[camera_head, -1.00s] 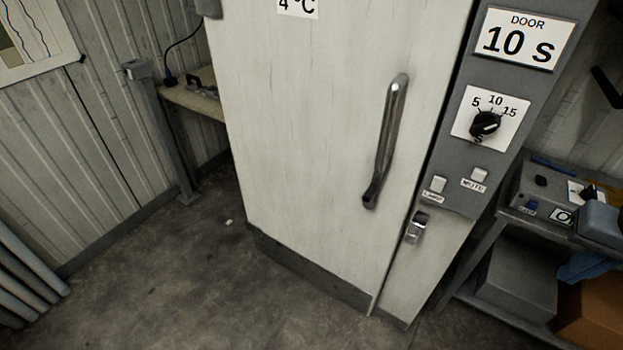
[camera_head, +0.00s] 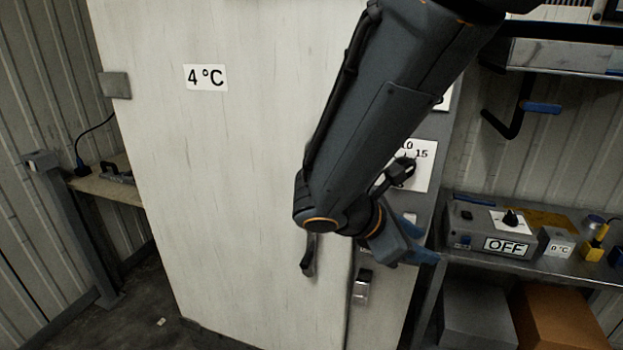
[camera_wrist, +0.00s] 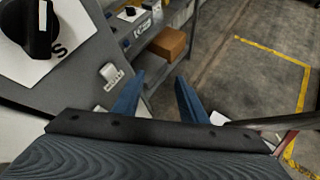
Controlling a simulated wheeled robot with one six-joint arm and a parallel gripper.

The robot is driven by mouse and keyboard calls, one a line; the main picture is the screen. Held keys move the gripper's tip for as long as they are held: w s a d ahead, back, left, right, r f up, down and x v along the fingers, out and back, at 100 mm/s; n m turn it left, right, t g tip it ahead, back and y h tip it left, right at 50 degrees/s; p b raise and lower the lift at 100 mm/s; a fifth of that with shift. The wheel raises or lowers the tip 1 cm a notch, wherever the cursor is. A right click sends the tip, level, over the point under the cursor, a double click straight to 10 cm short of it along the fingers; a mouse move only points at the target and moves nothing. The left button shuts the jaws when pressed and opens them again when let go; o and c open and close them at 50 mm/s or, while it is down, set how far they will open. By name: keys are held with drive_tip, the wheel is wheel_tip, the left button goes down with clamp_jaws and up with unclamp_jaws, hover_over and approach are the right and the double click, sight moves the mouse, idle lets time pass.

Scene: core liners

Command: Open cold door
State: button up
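The cold door (camera_head: 220,200) is a tall pale panel with a "4 °C" label, and it looks closed. Its metal handle is mostly hidden behind my arm in the head view; only the lower end (camera_head: 308,258) shows. My gripper (camera_head: 412,252) has blue fingers and is to the right of the handle, in front of the grey control panel. In the wrist view my gripper (camera_wrist: 158,97) has its two fingers apart with nothing between them. A dark bar (camera_wrist: 275,120) at the right of that view may be the handle; I cannot tell.
The panel has a timer knob (camera_head: 402,172), also close in the wrist view (camera_wrist: 40,25). A metal latch (camera_head: 361,288) sits below. At right, a shelf (camera_head: 530,268) holds an "OFF" box (camera_head: 490,240). An orange-brown box (camera_head: 560,318) stands below it. Open floor shows in the wrist view.

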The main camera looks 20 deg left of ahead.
drive_tip(key=s+a+r+n+t+y+b, duration=0.15)
drive_tip(key=a+r+n+t, duration=0.3)
drive_tip(key=a, duration=0.85)
drive_tip(key=w+a+r+n+t+y+b, duration=0.1)
drive_tip(key=a+r+n+t+y, duration=0.4)
drive_tip(key=a, duration=0.7)
drive_tip(key=w+d+f+n+t+h+p, duration=0.1)
drive_tip(key=w+p, duration=0.2)
drive_tip(key=w, duration=0.4)
drive_tip(key=shift+h, duration=0.35)
drive_tip(key=shift+d, duration=0.1)
clamp_jaws()
